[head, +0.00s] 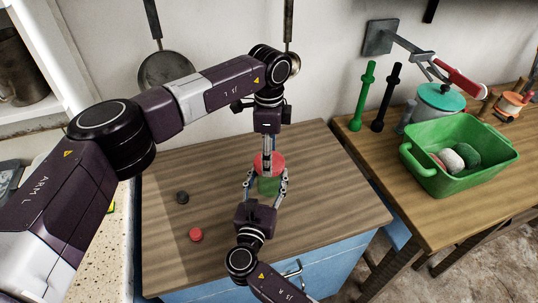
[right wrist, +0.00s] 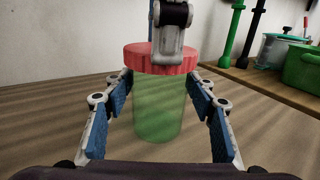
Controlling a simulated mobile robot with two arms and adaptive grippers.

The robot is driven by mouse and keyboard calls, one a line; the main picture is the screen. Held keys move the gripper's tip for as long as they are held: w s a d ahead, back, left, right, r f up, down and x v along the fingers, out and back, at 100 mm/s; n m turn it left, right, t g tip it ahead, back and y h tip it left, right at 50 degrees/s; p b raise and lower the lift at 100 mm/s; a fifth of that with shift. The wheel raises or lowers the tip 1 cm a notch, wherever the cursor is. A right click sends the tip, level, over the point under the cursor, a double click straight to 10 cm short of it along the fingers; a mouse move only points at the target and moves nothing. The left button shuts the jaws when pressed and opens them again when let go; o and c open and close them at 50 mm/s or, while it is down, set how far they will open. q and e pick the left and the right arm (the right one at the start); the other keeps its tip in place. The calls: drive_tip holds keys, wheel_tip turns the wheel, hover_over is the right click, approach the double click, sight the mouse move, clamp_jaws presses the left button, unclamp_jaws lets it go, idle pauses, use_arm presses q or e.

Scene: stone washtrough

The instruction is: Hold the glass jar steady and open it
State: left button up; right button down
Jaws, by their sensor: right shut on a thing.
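The glass jar (right wrist: 158,108) is green and see-through and stands upright on the wooden worktop. It also shows in the head view (head: 268,186). Its red ridged lid (right wrist: 148,60) sits on top, also in the head view (head: 277,161). My right gripper (head: 266,182) is shut on the jar's body, with blue-padded fingers on both sides below the lid. My left gripper (head: 267,155) points down at the lid from above. In the right wrist view one of its fingers overlaps the lid's near side. Whether it grips the lid is hidden.
A black disc (head: 182,197) and a red disc (head: 196,234) lie left of the jar. On the right-hand table are a green bin (head: 470,185) with round things inside, a teal-lidded pot (head: 440,98) and green and black upright rods. Pans hang on the wall behind.

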use_arm(q)
drive_tip(key=shift+r, duration=0.15)
drive_tip(key=shift+r, duration=0.95)
drive_tip(key=shift+r, duration=2)
use_arm(e)
drive_tip(key=c, duration=0.8)
unclamp_jaws()
